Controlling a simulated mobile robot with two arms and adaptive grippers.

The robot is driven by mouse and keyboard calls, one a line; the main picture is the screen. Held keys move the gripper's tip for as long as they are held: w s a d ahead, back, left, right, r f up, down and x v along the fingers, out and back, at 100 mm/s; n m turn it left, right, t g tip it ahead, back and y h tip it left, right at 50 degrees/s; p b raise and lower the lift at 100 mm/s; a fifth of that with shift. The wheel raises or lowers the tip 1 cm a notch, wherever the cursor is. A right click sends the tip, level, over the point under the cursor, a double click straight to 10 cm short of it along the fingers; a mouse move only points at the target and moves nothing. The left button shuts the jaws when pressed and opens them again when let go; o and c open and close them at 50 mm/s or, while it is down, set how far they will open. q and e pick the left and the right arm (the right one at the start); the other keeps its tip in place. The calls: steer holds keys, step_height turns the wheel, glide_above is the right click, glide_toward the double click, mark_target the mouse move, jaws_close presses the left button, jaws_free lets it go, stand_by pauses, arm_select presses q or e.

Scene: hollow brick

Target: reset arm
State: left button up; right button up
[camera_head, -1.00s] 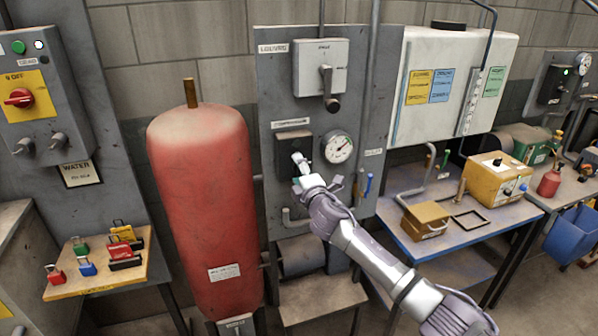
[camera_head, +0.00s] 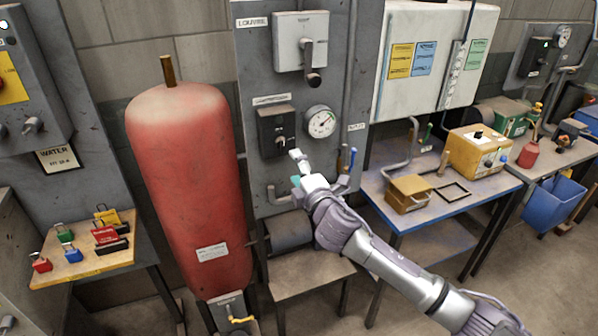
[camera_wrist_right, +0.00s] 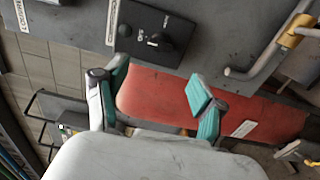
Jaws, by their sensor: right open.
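My right gripper (camera_head: 297,170) is in front of the grey panel (camera_head: 345,110), below and slightly right of a black switch box (camera_head: 276,131) with a rotary knob. In the right wrist view its two teal-padded fingers (camera_wrist_right: 158,95) are apart with nothing between them. The black switch box (camera_wrist_right: 155,38) shows beyond the fingers there, apart from them. My right arm reaches in from the lower right of the head view. My left gripper does not show.
A red tank (camera_head: 190,185) stands left of the panel. A round gauge (camera_head: 320,122) and pipes are close to my gripper. A small table with padlocks (camera_head: 85,262) is at the left. A blue-topped bench (camera_head: 430,205) with a yellow box (camera_head: 478,152) is at the right.

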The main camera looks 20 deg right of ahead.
steer(key=shift+s, duration=0.6)
steer(key=s+d+f+m+g+h+b, duration=0.1)
steer(key=s+d+f+m+g, duration=0.1)
steer(key=f, duration=1.1)
steer(key=s+d+f+m+g+b, duration=0.1)
steer(key=d+f+m+g, duration=0.15)
steer(key=f, duration=1.05)
steer(key=s+f+m+g+b, duration=0.1)
steer(key=s+f+m+g, duration=0.1)
steer(key=s+f, duration=0.7)
steer(key=s+f+m+g+b, duration=0.1)
steer(key=s+f+m+g, duration=0.2)
steer(key=f, duration=1)
steer(key=s+a+f+m+g+b, duration=0.1)
steer(key=s+f, duration=0.6)
steer(key=s, duration=0.7)
steer(key=s+a+f+m+g+b, duration=0.1)
steer(key=s+f+m+g, duration=0.2)
steer(key=s+f, duration=0.5)
steer(key=s+a+f+m+g+b, duration=0.1)
steer(key=s+f, duration=0.7)
steer(key=s, duration=1.3)
steer(key=shift+a+m+g, duration=0.3)
steer(key=shift+m+g, duration=0.55)
steer(key=shift+g, duration=0.4)
